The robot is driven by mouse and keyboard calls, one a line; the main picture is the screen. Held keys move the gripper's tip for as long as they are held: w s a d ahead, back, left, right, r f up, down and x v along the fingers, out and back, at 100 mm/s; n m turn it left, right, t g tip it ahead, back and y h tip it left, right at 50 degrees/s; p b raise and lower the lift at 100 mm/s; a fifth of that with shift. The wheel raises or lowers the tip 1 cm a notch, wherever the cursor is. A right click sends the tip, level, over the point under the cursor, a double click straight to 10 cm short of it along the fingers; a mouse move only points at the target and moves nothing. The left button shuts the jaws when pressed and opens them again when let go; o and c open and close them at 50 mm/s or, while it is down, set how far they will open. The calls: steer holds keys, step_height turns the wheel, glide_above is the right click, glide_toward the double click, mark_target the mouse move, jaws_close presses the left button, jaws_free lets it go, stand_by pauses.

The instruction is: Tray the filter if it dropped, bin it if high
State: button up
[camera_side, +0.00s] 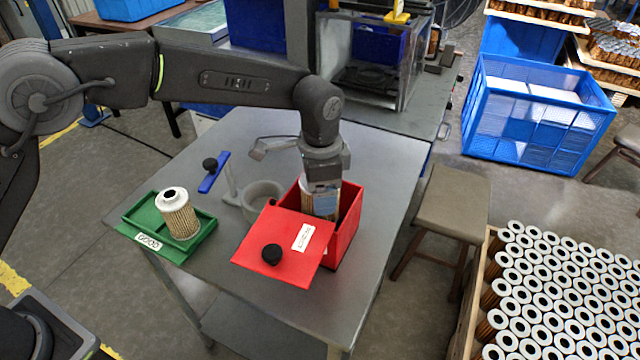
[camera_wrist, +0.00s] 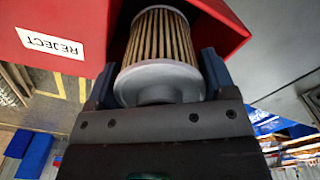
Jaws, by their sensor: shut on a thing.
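My gripper (camera_wrist: 160,88) is shut on a filter cartridge (camera_wrist: 160,40) with a pleated tan body and a grey end cap. In the side view this filter (camera_side: 307,192) is partly inside the open red bin (camera_side: 349,225), below my wrist; its lower end is hidden. A red panel with a black knob and a white REJECT label (camera_side: 303,237) lies at the bin's front left. Another filter (camera_side: 178,215) stands, slightly tilted in the picture, in the green tray (camera_side: 206,226) labelled GOOD. A grey ring-shaped holder (camera_side: 262,196) stands empty between tray and bin.
A blue bar (camera_side: 214,172) with a black knob lies beside the holder's upright post. A stool (camera_side: 452,203) and a crate of many filters (camera_side: 560,290) stand to the right, off the table.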

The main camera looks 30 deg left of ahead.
steer(key=o, duration=1)
steer(key=shift+r, duration=0.1)
steer(key=shift+r, duration=5.4)
